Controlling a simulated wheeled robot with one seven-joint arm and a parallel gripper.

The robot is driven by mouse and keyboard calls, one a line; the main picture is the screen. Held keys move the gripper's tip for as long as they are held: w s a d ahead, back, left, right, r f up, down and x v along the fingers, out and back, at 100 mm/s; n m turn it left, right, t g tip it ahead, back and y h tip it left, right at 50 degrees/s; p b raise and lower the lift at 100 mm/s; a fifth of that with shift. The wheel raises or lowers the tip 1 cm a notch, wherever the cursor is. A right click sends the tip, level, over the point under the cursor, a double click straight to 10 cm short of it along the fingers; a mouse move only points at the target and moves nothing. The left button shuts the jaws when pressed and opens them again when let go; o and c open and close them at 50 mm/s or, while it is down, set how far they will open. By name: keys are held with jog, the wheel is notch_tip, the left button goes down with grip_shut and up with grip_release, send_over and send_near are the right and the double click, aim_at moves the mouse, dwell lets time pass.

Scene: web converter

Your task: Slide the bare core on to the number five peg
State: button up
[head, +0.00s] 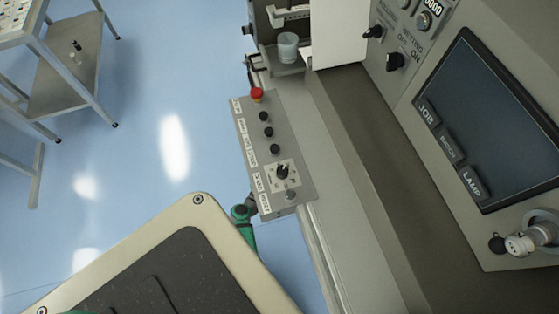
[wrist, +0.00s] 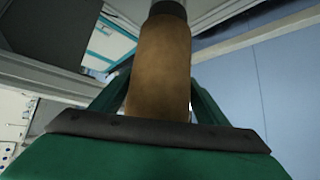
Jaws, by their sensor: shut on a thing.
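The bare core (wrist: 161,58) is a plain brown cardboard tube in the middle of the wrist view. My green gripper (wrist: 158,100) is shut on it, with a finger at each side of the tube. The far end of the core meets a dark collar (wrist: 167,9), with a grey rod (wrist: 181,3) beyond it at the top edge. I cannot tell whether the core is around the rod or only in line with it. No peg number is readable, and the core is not seen in the head view.
In the head view, a button box (head: 273,150) with a red button juts from the grey machine. A dark screen (head: 492,120) is at right. A small cup (head: 287,46) stands on a ledge at top. A metal cart (head: 75,70) is at upper left; blue floor lies between.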

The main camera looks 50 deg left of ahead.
jog(key=shift+s+a, duration=0.3)
jog(key=shift+s, duration=0.35)
jog(key=shift+s, duration=0.15)
jog(key=shift+s+a, duration=0.3)
jog(key=shift+s, duration=0.45)
jog(key=shift+s+a, duration=0.35)
jog(key=shift+s, duration=0.35)
jog(key=shift+s+a, duration=0.3)
jog(key=shift+s, duration=0.45)
jog(key=shift+s+a, duration=0.25)
jog(key=shift+s, duration=0.35)
jog(key=shift+s+a, duration=0.25)
jog(key=shift+s, duration=0.3)
jog(key=shift+s+a, duration=0.25)
jog(key=shift+s, duration=0.35)
jog(key=shift+s+a, duration=0.25)
jog(key=shift+s, duration=0.4)
jog(key=shift+s+a, duration=0.25)
jog(key=shift+s, duration=0.35)
